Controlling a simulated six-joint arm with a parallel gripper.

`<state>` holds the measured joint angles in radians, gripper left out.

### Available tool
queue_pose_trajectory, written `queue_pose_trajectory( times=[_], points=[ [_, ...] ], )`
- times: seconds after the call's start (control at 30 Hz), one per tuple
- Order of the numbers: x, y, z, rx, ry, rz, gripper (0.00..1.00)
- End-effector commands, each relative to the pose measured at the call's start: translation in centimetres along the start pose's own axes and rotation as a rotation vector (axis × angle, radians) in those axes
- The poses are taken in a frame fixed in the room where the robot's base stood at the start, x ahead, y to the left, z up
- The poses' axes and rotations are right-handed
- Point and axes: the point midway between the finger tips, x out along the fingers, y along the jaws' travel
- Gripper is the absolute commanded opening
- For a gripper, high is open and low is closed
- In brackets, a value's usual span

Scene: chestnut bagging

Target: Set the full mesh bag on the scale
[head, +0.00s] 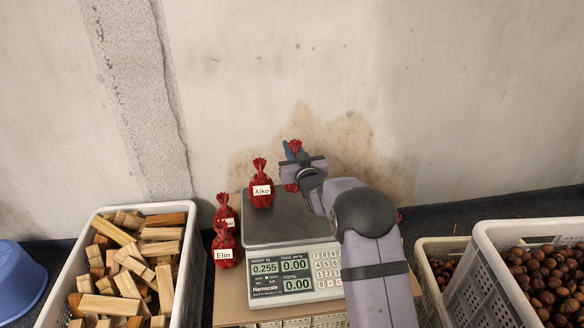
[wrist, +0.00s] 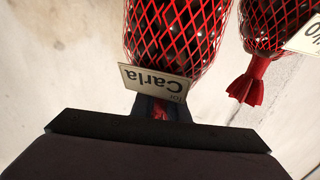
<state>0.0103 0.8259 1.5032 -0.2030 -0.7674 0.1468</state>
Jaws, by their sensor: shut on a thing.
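My gripper (head: 296,156) is shut on the neck of a red mesh bag labelled Carla (wrist: 170,40). In the head view my wrist hides most of this bag; its red tuft shows above the fingers. The scale (head: 262,233) has a grey plate and reads 0.255. I cannot tell whether the Carla bag touches the plate.
Two red bags, one labelled Elin (head: 224,254), stand left of the scale. A white crate of wood pieces (head: 190,262) is at left, with a blue tub (head: 18,275) beyond. Chestnut crates (head: 492,262) stand at right. A stained wall (head: 300,70) is behind.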

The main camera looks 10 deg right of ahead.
Motion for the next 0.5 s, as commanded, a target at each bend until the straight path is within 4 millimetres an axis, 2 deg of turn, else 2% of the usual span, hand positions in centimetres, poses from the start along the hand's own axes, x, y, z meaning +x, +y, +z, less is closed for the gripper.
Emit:
queue_pose_trajectory(
  times=[0.13,0.23,0.5],
  points=[
    [0.0,0.0,-0.1,0.0,0.007,0.0,0.0],
    [0.0,0.0,0.5,0.0,0.005,0.0,0.0],
    [0.0,0.0,4.2,0.0,0.004,-0.001,0.0]
  ],
)
